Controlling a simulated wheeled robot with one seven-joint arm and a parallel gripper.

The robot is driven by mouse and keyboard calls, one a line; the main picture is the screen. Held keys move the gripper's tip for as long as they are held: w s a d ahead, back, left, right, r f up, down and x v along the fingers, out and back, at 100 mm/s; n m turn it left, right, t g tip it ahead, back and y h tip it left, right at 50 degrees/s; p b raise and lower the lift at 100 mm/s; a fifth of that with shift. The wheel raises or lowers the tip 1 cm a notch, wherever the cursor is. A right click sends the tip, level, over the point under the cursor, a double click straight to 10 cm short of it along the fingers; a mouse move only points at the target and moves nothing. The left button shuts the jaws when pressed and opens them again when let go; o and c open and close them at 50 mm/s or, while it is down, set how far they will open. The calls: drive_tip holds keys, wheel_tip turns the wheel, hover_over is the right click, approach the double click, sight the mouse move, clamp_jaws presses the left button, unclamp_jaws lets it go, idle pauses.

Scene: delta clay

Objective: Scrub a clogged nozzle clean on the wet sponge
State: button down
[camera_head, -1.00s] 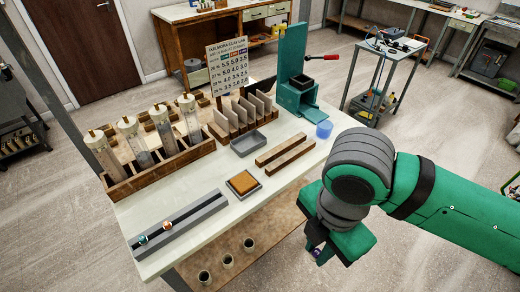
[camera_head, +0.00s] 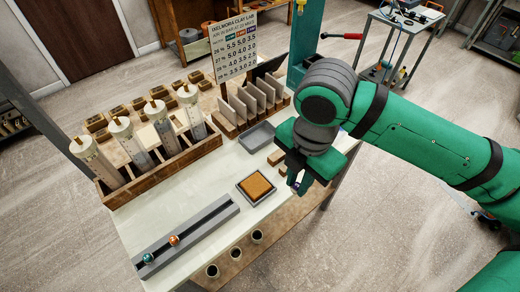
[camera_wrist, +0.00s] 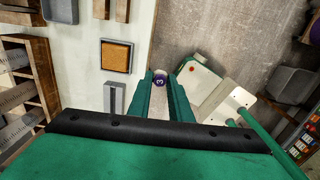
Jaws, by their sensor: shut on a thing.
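The sponge (camera_head: 256,187) is an orange-brown square in a shallow grey tray on the bench top. It also shows in the wrist view (camera_wrist: 116,56), left of my fingers. My gripper (camera_head: 300,184) hangs at the bench's right edge, to the right of the sponge and apart from it. In the wrist view, my gripper (camera_wrist: 160,82) is shut on a small purple nozzle (camera_wrist: 160,80) marked "3". Whether the nozzle's opening is clogged cannot be seen. Two other nozzles, teal (camera_head: 148,258) and orange (camera_head: 174,240), sit in the grey slotted rail (camera_head: 205,224).
An empty grey tray (camera_head: 257,137) and wooden bars (camera_head: 277,156) lie behind the sponge. Upright slabs in a rack (camera_head: 236,122) and a wooden rack of clear cylinders (camera_head: 135,188) stand farther back and left. Dark cups (camera_head: 236,253) sit below the bench's front edge.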

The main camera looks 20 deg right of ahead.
drive_tip(key=w+a+f+n, duration=0.2)
drive_tip(key=w, duration=0.4)
drive_tip(key=w+a+f+n, duration=0.2)
drive_tip(key=w, duration=0.4)
drive_tip(key=shift+s+a+f, duration=0.1)
drive_tip(key=shift+f, duration=1.45)
drive_tip(key=shift+s+a+f, duration=0.1)
drive_tip(key=shift+f, duration=1.4)
drive_tip(key=shift+s+a+f, duration=0.1)
drive_tip(key=shift+s+a, duration=0.1)
drive_tip(key=shift+a, duration=0.85)
drive_tip(key=shift+s+a+f, duration=0.1)
drive_tip(key=shift+s+a, duration=0.1)
drive_tip(key=shift+a, duration=0.85)
drive_tip(key=shift+w+d+f, duration=0.1)
drive_tip(key=shift+w+d, duration=0.1)
drive_tip(key=shift+d, duration=0.9)
drive_tip(key=shift+w+d+f, duration=0.1)
drive_tip(key=shift+w+d, duration=0.1)
drive_tip(key=shift+d, duration=0.9)
